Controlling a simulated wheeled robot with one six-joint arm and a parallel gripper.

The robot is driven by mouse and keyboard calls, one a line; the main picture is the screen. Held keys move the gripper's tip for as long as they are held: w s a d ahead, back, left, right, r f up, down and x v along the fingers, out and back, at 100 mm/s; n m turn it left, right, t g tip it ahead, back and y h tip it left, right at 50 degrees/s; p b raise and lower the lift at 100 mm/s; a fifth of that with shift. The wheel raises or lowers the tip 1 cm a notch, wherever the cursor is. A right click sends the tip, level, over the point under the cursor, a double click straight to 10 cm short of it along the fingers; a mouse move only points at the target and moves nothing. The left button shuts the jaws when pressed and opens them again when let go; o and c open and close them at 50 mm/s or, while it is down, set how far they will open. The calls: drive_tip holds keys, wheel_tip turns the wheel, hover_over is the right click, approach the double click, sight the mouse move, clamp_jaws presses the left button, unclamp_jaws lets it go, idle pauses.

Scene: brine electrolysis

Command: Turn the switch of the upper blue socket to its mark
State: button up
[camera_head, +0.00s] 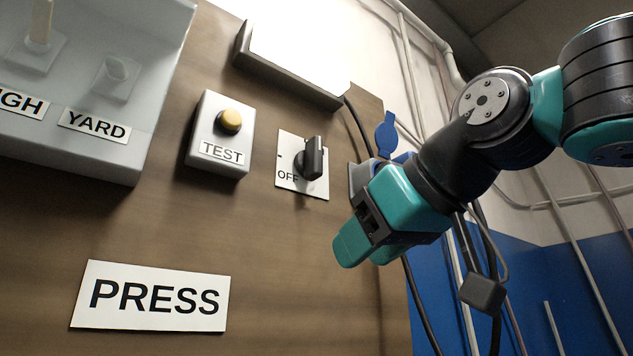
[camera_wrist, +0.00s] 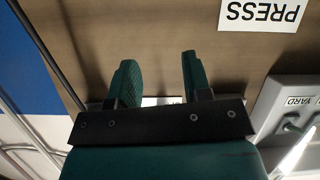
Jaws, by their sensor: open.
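A blue socket (camera_head: 386,134) with a raised flap shows at the right edge of the wooden board in the head view. Its lower part and the grey housing (camera_head: 358,176) beside it are partly hidden by my gripper, and I cannot make out its switch or mark. My gripper (camera_head: 364,250) is in front of and below the socket, fingers pointing down and left. In the wrist view, its two teal fingers (camera_wrist: 159,75) are apart with nothing held between them. A sliver of white plate shows behind the gripper's base there.
A black rotary switch (camera_head: 313,158) on a white plate marked OFF sits left of my gripper. Further left are the TEST box (camera_head: 219,135) with a yellow button, the PRESS sign (camera_head: 150,297) and a grey YARD panel (camera_head: 100,150). Black cables hang right of the board.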

sight(319, 150)
drive_tip(key=s+d+r+m+t+y, duration=0.1)
drive_tip(key=s+d+r+t, duration=0.1)
drive_tip(key=r, duration=0.7)
drive_tip(key=s+d+r+m+t+y, duration=0.1)
drive_tip(key=s+d+r+t+y, duration=0.15)
drive_tip(key=r, duration=0.55)
drive_tip(key=shift+g+h, duration=0.35)
drive_tip(key=shift+h, duration=0.1)
drive_tip(key=p+x, duration=0.3)
drive_tip(key=x, duration=0.5)
drive_tip(key=p+x, duration=0.3)
drive_tip(key=x, duration=0.5)
drive_tip(key=shift+w+a, duration=0.15)
drive_tip(key=shift+a, duration=0.35)
clamp_jaws()
